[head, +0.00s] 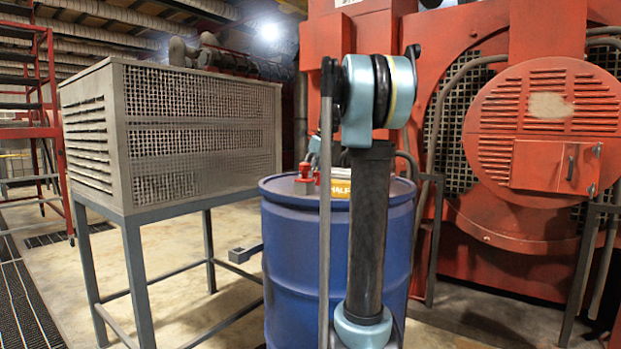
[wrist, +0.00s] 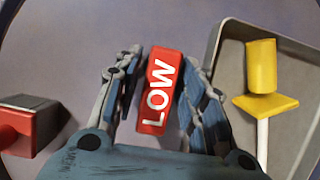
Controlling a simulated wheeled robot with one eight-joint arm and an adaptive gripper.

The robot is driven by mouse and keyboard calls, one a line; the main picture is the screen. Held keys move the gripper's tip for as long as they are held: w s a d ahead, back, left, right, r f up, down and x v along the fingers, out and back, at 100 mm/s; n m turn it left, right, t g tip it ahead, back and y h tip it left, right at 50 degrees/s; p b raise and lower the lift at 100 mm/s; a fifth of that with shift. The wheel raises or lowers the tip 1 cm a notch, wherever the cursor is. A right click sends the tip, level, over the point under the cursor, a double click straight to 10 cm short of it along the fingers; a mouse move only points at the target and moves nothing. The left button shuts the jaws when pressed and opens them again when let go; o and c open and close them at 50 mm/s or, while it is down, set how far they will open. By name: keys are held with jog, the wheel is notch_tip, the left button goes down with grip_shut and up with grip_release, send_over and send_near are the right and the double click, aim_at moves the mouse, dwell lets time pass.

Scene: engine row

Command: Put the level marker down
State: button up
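The level marker is a red block with white "LOW" lettering (wrist: 160,91). In the wrist view it stands between the two fingers of my gripper (wrist: 161,68), turned slightly against them. The right finger looks close against it; a thin gap seems to show on the left. Whether the fingers press on it is unclear, and so is whether its underside touches the surface below. In the head view my own arm hides most of the gripper and the red marker. The blue drum (head: 290,265) stands below them.
A grey tray (wrist: 213,62) lies right of my gripper, with a yellow piece (wrist: 262,66) and a white rod in it. A dark box with a red part (wrist: 30,118) is at left. A yellow "HALF" block (head: 341,188) shows on the drum. A grey caged unit (head: 190,130) stands left.

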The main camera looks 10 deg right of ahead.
dwell(0.3)
jog(key=v, duration=1.2)
